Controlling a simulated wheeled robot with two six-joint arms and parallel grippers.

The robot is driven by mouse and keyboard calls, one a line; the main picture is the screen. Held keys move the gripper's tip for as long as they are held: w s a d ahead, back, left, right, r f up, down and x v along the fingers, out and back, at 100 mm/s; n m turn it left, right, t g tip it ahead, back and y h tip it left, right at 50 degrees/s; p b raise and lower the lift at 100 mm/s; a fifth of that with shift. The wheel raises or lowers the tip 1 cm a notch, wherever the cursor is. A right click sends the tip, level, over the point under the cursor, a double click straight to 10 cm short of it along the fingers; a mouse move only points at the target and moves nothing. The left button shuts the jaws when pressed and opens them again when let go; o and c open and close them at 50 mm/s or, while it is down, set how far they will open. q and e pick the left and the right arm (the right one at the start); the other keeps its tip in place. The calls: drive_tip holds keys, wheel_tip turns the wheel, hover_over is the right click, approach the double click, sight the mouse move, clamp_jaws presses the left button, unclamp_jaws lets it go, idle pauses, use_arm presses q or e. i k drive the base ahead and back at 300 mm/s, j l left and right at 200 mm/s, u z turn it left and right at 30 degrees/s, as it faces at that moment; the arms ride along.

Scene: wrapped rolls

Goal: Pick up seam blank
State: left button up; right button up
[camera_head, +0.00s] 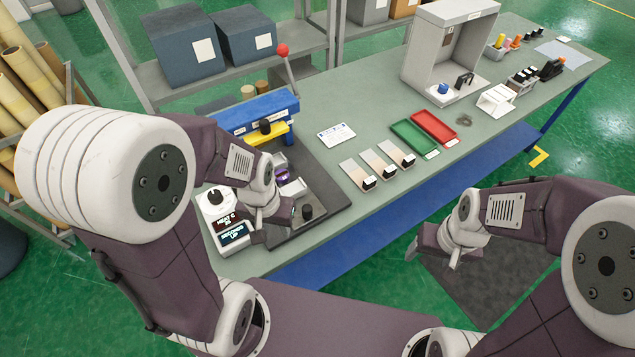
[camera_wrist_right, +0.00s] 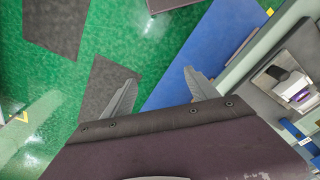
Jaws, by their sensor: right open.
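Three flat pale strips with dark-and-white blocks at their near ends lie side by side on the green bench (camera_head: 330,205): a left one (camera_head: 353,172), a middle one (camera_head: 375,162) and a right one (camera_head: 392,151). They look like the blanks, but I cannot tell which is the seam blank. My right gripper (camera_head: 436,246) is open and empty in front of the bench, apart from the strips; its spread fingers show in the right wrist view (camera_wrist_right: 160,78). My left gripper (camera_head: 270,228) is over the dark machine base at the left, its fingers partly hidden.
A blue-and-yellow sealing machine (camera_head: 257,112) with a red-knobbed lever stands at the back left. Green (camera_head: 413,137) and red (camera_head: 434,127) trays lie right of the strips. A grey booth (camera_head: 448,50) stands behind. The bench front below the strips is clear.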

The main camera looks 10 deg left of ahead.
sight(366, 184)
drive_tip(key=i+l+u, duration=0.2)
drive_tip(key=l+u, duration=0.25)
drive_tip(key=i+l+u, duration=0.15)
drive_tip(key=l+u, duration=0.15)
drive_tip(key=u, duration=0.15)
drive_tip(key=i+l+u, duration=0.1)
drive_tip(key=l+u, duration=1.2)
drive_tip(key=k+l+u, duration=0.2)
drive_tip(key=l+u, duration=0.25)
